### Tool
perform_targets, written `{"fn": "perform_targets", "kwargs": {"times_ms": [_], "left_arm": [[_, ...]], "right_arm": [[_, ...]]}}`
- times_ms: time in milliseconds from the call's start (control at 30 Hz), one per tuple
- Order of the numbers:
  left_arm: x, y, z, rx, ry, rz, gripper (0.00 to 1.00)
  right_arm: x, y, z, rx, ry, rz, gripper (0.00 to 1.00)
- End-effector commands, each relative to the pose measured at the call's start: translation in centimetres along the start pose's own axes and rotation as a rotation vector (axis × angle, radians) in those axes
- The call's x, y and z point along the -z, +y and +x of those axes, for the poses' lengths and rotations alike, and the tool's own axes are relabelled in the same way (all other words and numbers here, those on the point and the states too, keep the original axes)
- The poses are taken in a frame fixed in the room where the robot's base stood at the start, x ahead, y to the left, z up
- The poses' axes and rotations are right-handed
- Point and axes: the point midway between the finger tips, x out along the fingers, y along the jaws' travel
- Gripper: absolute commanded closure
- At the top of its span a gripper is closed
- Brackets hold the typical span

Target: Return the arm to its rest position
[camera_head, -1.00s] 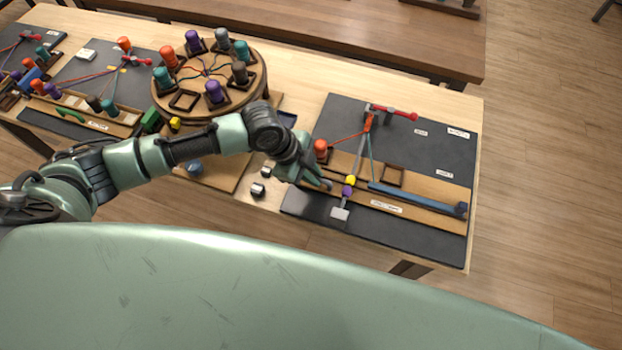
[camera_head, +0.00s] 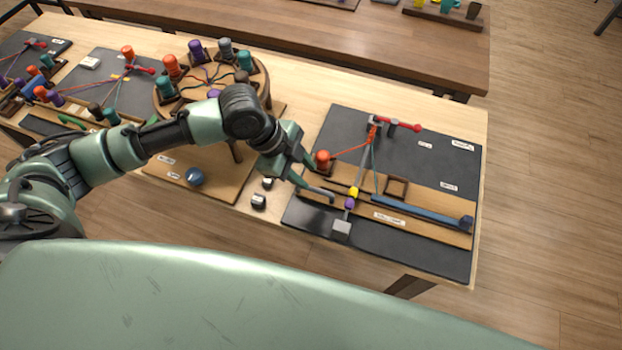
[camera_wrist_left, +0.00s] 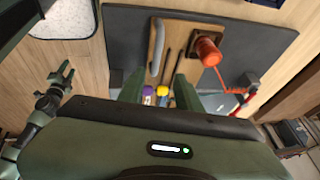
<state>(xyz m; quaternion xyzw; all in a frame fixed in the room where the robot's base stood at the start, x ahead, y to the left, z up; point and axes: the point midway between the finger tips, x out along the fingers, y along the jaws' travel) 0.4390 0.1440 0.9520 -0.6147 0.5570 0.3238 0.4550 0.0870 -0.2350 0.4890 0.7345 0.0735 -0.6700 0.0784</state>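My left arm reaches in from the left in the head view. Its green gripper (camera_head: 309,174) is open and empty above the left part of the braiding board (camera_head: 420,150), with its two fingers apart. The fingers (camera_wrist_left: 160,88) also show spread in the left wrist view. An orange spool (camera_head: 323,160) stands beside the gripper, and a grey curved handle (camera_head: 320,193) lies near its lower fingertip. My right gripper is outside the head view. In the left wrist view an arm with a small gripper (camera_wrist_left: 62,77), seemingly my right, shows at the left; its opening is unclear.
On the board are a red-handled clamp (camera_head: 400,125), a long blue bar (camera_head: 420,212), and cords with a yellow bead (camera_head: 353,192) and a purple bead (camera_head: 349,203). A round spool stand (camera_head: 262,88) is behind my left arm. Floor is clear at right.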

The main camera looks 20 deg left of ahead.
Motion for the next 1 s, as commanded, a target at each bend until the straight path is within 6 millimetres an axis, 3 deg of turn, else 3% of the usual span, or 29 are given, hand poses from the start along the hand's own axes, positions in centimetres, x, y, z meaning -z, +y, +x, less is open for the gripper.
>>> {"fn": "perform_targets", "kwargs": {"times_ms": [200, 700, 867, 1000], "left_arm": [[0.0, 0.0, -1.0, 0.000, 0.000, 0.001, 0.66], [0.2, 0.2, -0.8, -0.001, 0.002, -0.001, 0.66], [2.7, 1.9, 0.7, 0.011, 0.033, -0.048, 0.66], [5.8, 4.3, 1.9, 0.065, 0.074, -0.206, 0.66]], "right_arm": [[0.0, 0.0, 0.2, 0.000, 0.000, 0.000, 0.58], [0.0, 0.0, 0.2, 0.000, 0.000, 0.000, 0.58], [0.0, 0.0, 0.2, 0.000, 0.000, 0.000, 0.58], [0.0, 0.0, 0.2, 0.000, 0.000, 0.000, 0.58]]}}
